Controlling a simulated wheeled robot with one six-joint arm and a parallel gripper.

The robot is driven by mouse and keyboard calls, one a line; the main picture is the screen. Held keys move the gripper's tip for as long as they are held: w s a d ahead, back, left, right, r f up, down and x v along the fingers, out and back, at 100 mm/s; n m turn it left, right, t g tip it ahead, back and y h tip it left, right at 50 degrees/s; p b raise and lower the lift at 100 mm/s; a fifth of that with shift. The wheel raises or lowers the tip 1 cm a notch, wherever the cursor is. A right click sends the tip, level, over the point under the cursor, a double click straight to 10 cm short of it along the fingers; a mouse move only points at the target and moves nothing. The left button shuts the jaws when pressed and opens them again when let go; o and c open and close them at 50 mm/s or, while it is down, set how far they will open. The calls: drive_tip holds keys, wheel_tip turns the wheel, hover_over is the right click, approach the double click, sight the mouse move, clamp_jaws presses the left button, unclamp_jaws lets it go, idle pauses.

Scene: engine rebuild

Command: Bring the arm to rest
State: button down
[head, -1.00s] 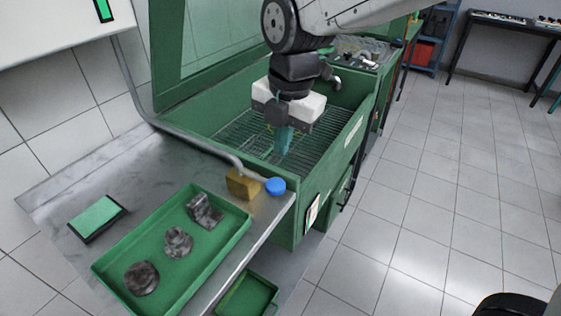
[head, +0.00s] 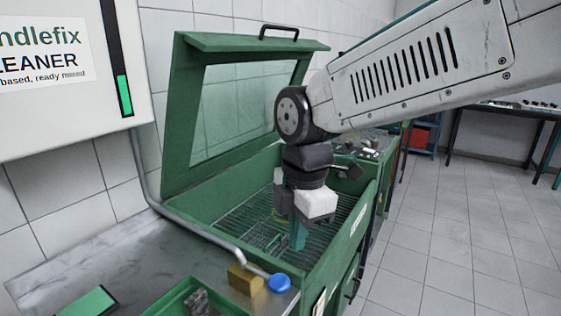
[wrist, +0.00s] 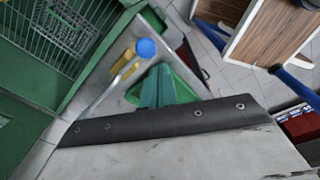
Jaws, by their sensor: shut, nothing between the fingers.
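My gripper (head: 298,234) points down over the open green washer basin (head: 188,232), above its wire grate (head: 235,232). Its teal fingers are shut with nothing between them. In the wrist view the closed fingers (wrist: 160,85) show in front of a green tray. My arm reaches in from the upper right in the head view.
The washer's lid (head: 183,120) stands open behind the basin. Floor (head: 440,240) at the right is clear.

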drive_tip(key=s+d+m, duration=0.7)
drive_tip(key=d+m, duration=0.4)
drive_tip(key=s+d+m+t, duration=0.1)
drive_tip(key=s+d+m, duration=0.7)
drive_tip(key=d+m, duration=0.4)
drive_tip(key=shift+d+h, duration=0.15)
drive_tip(key=shift+h, duration=0.15)
drive_tip(key=shift+f, duration=0.1)
